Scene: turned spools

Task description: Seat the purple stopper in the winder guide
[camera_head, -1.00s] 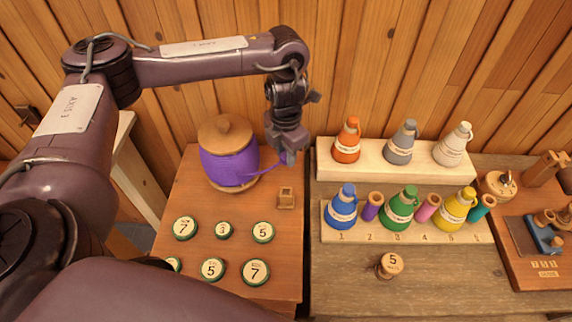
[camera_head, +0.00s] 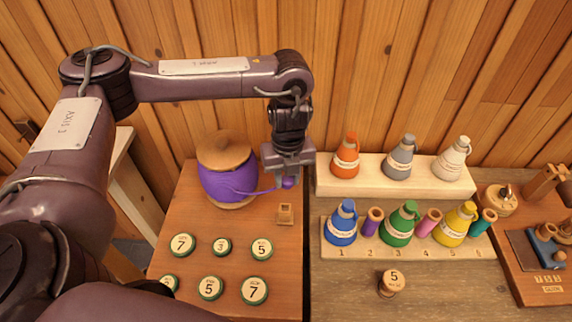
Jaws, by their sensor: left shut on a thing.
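My left gripper (camera_head: 288,172) points down near the right edge of the left tabletop, shut on the purple stopper (camera_head: 289,183), a small round bead showing just below the fingers. A purple strand runs from it to the large purple spool (camera_head: 224,185) with wooden ends, to its left. The winder guide (camera_head: 285,213), a small wooden block with a square opening on top, stands on the tabletop just below the stopper in the picture. The stopper is apart from the guide. The fingertips partly hide the stopper. My right gripper is out of view.
Several numbered green-rimmed discs (camera_head: 221,247) lie on the left tabletop (camera_head: 284,253). To the right, coloured cones and small spools stand on two pale wooden racks (camera_head: 336,185). A knob marked 5 (camera_head: 392,283) stands in front of them. A plank wall rises behind.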

